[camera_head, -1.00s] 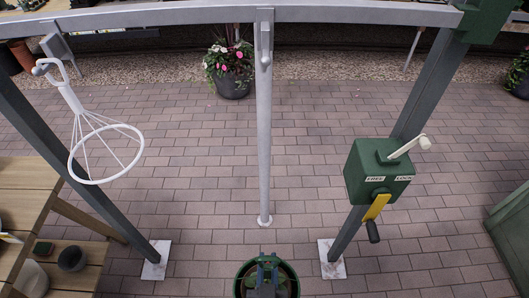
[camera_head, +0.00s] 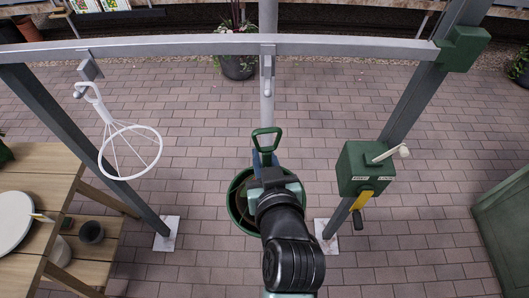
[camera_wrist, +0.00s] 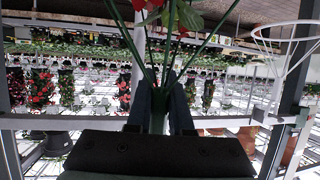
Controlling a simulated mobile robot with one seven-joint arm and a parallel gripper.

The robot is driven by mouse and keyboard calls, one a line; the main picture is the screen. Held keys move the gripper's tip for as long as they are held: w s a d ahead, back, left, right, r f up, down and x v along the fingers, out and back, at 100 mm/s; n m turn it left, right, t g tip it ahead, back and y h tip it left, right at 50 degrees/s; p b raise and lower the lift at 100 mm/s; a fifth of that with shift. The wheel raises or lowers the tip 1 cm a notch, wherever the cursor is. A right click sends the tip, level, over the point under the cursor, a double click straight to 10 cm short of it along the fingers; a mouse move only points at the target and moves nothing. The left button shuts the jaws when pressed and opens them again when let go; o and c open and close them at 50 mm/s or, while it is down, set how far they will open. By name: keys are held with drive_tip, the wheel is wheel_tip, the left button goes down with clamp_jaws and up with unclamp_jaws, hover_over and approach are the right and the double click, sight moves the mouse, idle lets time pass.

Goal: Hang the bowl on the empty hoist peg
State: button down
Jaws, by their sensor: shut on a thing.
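The bowl is a round green hanging bowl (camera_head: 236,207) below the middle of the frame, partly hidden behind my arm. Its green loop handle (camera_head: 267,132) stands above my gripper (camera_head: 266,163). In the wrist view my gripper (camera_wrist: 159,110) is shut on the green hanger stem, whose strands spread upward past red flowers (camera_wrist: 181,28). A middle bracket with a small peg (camera_head: 267,66) on the grey beam (camera_head: 190,46) carries nothing. The handle is below this peg in the picture and apart from it. A left peg (camera_head: 78,94) holds a white hoop (camera_head: 130,178).
A green box (camera_head: 362,166) with a white lever and yellow tab is on the right post (camera_head: 410,95). A wooden table (camera_head: 40,185) with a white plate (camera_head: 14,222) stands at left. A flower pot (camera_head: 237,66) stands behind the beam. Open paving lies beyond.

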drive_tip(key=w+b, duration=0.1)
drive_tip(key=w, duration=0.7)
drive_tip(key=shift+w+f, duration=0.15)
drive_tip(key=shift+w, duration=0.25)
idle(1.0)
drive_tip(key=shift+w+b, duration=0.4)
drive_tip(key=shift+w, duration=1.15)
drive_tip(key=shift+w, duration=0.65)
drive_tip(key=shift+w+f+b, duration=0.1)
drive_tip(key=shift+f+b, duration=0.1)
drive_tip(key=shift+b, duration=0.25)
